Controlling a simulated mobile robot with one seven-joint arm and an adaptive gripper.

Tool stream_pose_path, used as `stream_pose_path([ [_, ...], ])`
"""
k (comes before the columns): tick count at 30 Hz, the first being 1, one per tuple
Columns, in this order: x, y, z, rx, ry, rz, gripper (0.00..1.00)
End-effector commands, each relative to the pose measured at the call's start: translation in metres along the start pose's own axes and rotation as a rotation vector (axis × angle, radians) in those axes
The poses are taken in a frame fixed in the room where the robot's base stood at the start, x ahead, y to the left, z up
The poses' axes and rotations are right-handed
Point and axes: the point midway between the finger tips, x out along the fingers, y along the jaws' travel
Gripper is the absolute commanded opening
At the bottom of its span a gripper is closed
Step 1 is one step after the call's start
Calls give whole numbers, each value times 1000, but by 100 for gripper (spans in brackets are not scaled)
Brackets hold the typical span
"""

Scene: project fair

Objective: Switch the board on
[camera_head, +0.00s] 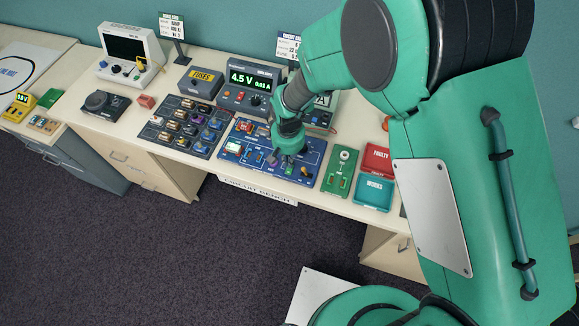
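A blue circuit board (252,176) lies on the bench with several small parts on it, among them a lit white panel at its left and a green part near its right end. My gripper (286,156) is over the right half of the board, pointing down. It hides part of the board, and its fingertips are too small and dark to read. I cannot tell whether it touches anything. I cannot make out which part is the board's switch. A power supply (248,88) behind the board shows 4.5 V and 0.03 A.
A dark parts tray (183,127) and a fuses box (200,83) are left of the board. A green board (342,172), a red "faulty" bin (377,158) and a teal "works" bin (372,192) are right of it. A sign stand (291,50) rises behind.

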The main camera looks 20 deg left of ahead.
Motion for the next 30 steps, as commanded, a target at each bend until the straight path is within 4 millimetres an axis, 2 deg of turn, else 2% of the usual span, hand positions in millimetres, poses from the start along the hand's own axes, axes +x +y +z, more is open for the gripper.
stream_pose_path([
  [10,-19,0,0,0,0,0,0],
  [30,-20,0,0,0,1,0,0],
])
